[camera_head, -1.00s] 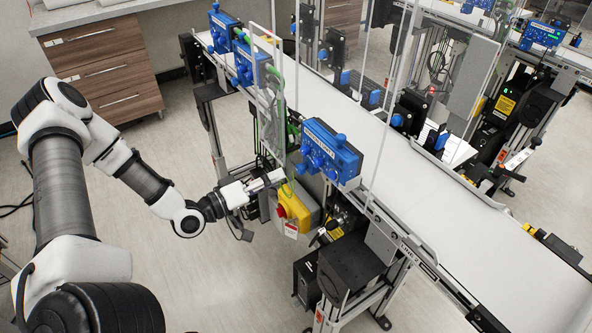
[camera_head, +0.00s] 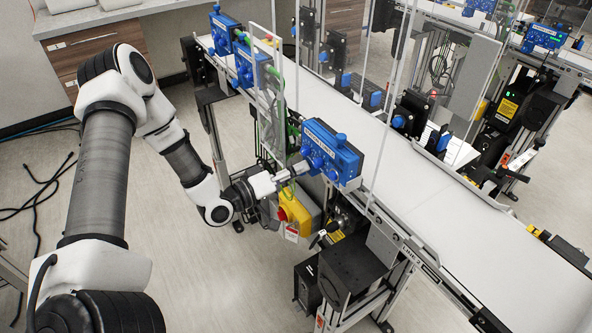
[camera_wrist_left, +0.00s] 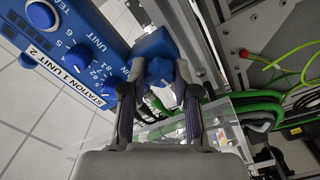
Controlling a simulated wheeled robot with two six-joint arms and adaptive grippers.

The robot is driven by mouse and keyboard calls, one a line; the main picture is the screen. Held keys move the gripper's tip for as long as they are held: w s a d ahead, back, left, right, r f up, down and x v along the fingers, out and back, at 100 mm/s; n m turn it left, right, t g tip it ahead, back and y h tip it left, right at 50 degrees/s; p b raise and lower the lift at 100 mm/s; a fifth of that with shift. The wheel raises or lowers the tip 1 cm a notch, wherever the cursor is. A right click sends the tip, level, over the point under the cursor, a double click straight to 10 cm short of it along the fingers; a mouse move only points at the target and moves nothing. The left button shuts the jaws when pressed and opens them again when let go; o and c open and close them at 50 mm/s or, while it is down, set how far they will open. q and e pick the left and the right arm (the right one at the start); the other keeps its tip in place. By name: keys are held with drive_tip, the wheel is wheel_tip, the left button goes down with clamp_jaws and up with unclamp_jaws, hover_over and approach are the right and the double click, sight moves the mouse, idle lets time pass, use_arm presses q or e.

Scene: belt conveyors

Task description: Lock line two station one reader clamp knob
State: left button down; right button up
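The blue reader unit (camera_head: 333,154) stands on a bracket at the near side of the belt, with blue knobs on its face. In the left wrist view its label reads "STATION 1 UNIT 2" (camera_wrist_left: 55,73). My left gripper (camera_head: 297,170) is at the lower left of this unit. In the left wrist view, a blue knob (camera_wrist_left: 157,60) at the unit's edge lies between the fingertips of my left gripper (camera_wrist_left: 157,88). The fingers are spread around it; firm contact cannot be made out. My right gripper is out of view.
A yellow box with a red button (camera_head: 291,211) hangs just below my left gripper. Two more blue units (camera_head: 250,68) (camera_head: 222,30) stand farther along the belt (camera_head: 430,185). Clear panels rise beside it. Green cables (camera_wrist_left: 250,105) run close to the fingers.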

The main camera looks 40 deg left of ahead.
use_arm(q)
drive_tip(key=shift+m, duration=0.4)
drive_tip(key=m, duration=0.9)
drive_tip(key=m+p, duration=0.1)
drive_tip(key=m, duration=0.8)
drive_tip(key=shift+s+d+m, duration=0.1)
drive_tip(key=shift+d+m, duration=0.1)
drive_tip(key=shift+m, duration=0.2)
idle(0.3)
drive_tip(key=c, duration=0.9)
unclamp_jaws()
drive_tip(key=shift+o, duration=0.2)
